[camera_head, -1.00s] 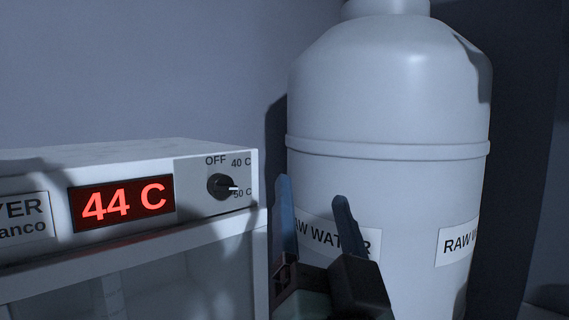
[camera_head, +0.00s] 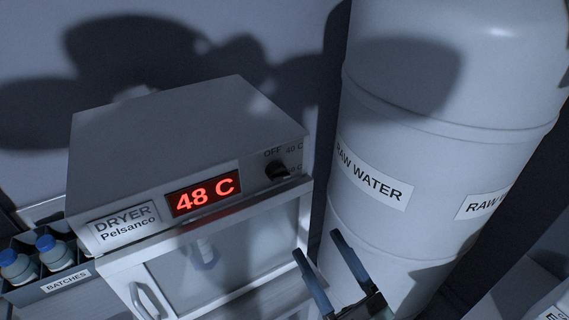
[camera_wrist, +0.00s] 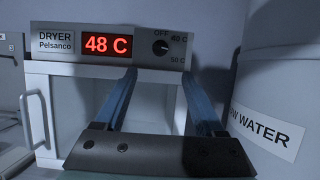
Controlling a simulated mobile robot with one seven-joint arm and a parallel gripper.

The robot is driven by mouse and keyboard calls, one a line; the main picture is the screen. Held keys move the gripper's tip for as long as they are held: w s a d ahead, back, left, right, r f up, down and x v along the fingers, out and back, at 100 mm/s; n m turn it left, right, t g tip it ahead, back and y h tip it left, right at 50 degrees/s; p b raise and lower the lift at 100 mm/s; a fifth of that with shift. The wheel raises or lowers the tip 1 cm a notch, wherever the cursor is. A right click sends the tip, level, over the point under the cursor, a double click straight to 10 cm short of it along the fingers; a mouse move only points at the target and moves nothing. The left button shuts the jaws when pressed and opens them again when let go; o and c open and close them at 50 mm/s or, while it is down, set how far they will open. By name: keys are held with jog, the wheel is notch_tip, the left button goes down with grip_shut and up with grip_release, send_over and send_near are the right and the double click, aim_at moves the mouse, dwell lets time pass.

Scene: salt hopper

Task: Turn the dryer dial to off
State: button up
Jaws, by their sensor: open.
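The dryer (camera_head: 200,120) is a white box with a red display (camera_head: 203,194) that reads 48 C. Its black dial (camera_head: 277,171) is at the right end of the front panel, with OFF, 40 C and 50 C marked around it. The dial also shows in the wrist view (camera_wrist: 161,47), above and between my fingers; its pointer is too small to read surely. My gripper (camera_head: 317,262) has its two blue fingers apart and empty. It is in front of the dryer, below and right of the dial, and not touching it. In the wrist view the fingers (camera_wrist: 157,80) point toward the panel.
A large white RAW WATER tank (camera_head: 440,150) stands close on the right of the dryer. A BATCHES tray (camera_head: 68,284) with blue-capped bottles sits at the left. The dryer door has a handle (camera_head: 146,300) at its left. Shadows fall on the panel.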

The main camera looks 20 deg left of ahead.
aim_at(279, 177)
jog(key=p+x, duration=0.4)
jog(key=x, duration=0.8)
jog(key=shift+w+a+r, duration=0.15)
jog(key=shift+a, duration=0.1)
grip_shut()
